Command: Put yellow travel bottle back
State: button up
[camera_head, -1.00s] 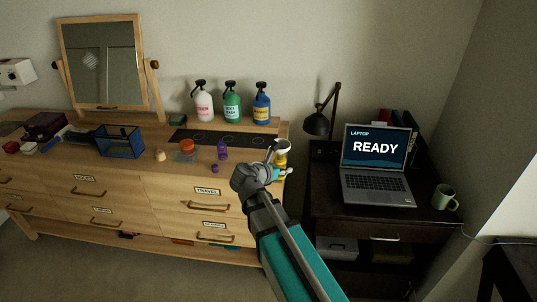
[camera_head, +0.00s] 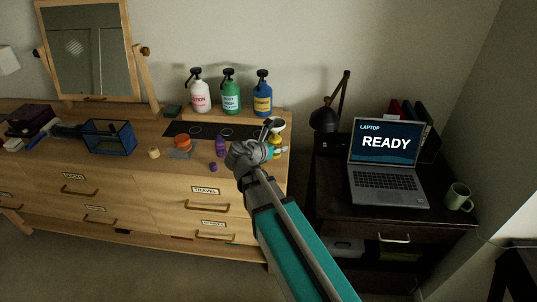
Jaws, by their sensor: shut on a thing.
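The yellow travel bottle (camera_head: 275,153) shows in part at the right end of the wooden dresser, with a wide white piece (camera_head: 277,127) above it. My gripper (camera_head: 276,145) is shut on the yellow bottle; my own wrist hides part of the hold. I cannot tell whether the bottle touches the dresser top. A black mat (camera_head: 210,131) with outlined circles lies behind it to the left. A purple bottle (camera_head: 221,146) stands left of my gripper, with a small purple cap (camera_head: 213,167) in front of it.
Pump bottles in white (camera_head: 200,95), green (camera_head: 231,95) and blue (camera_head: 263,96) stand at the back. A clear jar with an orange lid (camera_head: 183,142) and a blue basket (camera_head: 109,137) are farther left. A lamp (camera_head: 325,118) and laptop (camera_head: 388,155) stand at right.

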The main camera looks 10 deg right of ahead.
jog(key=shift+w+d, duration=0.1)
jog(key=shift+d, duration=0.05)
dwell(0.3)
jog(key=a, duration=0.4)
jog(key=shift+r, duration=0.15)
jog(key=w+d+f+b, duration=0.1)
jog(key=w+f+b, duration=0.2)
jog(key=w, duration=0.1)
jog(key=w+d+f+b, duration=0.1)
jog(key=w+f+b, duration=0.2)
jog(key=w, duration=0.1)
jog(key=w+d+f+b, duration=0.1)
jog(key=w+f+b, duration=0.2)
jog(key=w, duration=0.1)
jog(key=shift+w, duration=0.3)
dwell(0.3)
jog(key=shift+f, duration=0.1)
